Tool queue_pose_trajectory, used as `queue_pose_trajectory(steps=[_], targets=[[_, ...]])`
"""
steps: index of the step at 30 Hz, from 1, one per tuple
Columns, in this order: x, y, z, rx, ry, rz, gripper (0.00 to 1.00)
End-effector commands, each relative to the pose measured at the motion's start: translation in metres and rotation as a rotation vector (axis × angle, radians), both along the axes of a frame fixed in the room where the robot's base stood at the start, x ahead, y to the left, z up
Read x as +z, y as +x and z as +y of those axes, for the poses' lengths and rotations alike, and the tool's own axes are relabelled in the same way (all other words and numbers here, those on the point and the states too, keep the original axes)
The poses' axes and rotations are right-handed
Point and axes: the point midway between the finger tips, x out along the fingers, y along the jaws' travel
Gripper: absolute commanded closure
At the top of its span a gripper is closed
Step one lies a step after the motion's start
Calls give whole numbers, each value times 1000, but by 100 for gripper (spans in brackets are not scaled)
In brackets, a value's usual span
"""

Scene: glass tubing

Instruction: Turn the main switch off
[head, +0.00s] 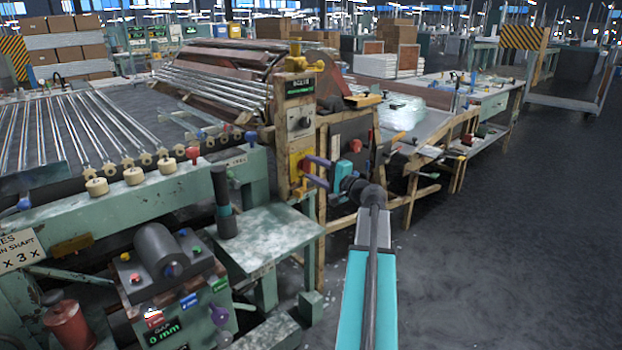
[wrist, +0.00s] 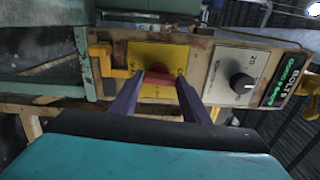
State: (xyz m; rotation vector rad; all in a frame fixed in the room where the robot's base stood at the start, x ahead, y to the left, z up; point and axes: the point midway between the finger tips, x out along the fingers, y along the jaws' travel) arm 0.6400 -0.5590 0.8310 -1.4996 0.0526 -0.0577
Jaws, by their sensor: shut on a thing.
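The main switch (wrist: 158,77) is a red handle on a yellow plate (wrist: 145,53) in the wrist view. In the head view the yellow plate (head: 296,157) sits on a worn beige control post. My gripper (wrist: 161,84) has its two dark purple fingers on either side of the red handle and is shut on it. In the head view my gripper (head: 307,170) reaches the plate from the right, and its fingers partly hide the handle. The handle looks crosswise to the fingers' reach; its exact setting is hard to read.
A green side table (head: 270,235) stands below left of the post. Open floor (head: 500,230) lies to the right.

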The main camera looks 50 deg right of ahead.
Motion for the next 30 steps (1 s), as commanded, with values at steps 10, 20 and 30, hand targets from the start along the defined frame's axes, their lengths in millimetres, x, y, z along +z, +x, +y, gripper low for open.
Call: queue_pose_trajectory(steps=[10,20,30], targets=[[4,3,1,2,-80,-3,80],[5,3,1,1,-86,-2,80],[2,1,0,0,-85,2,39]])
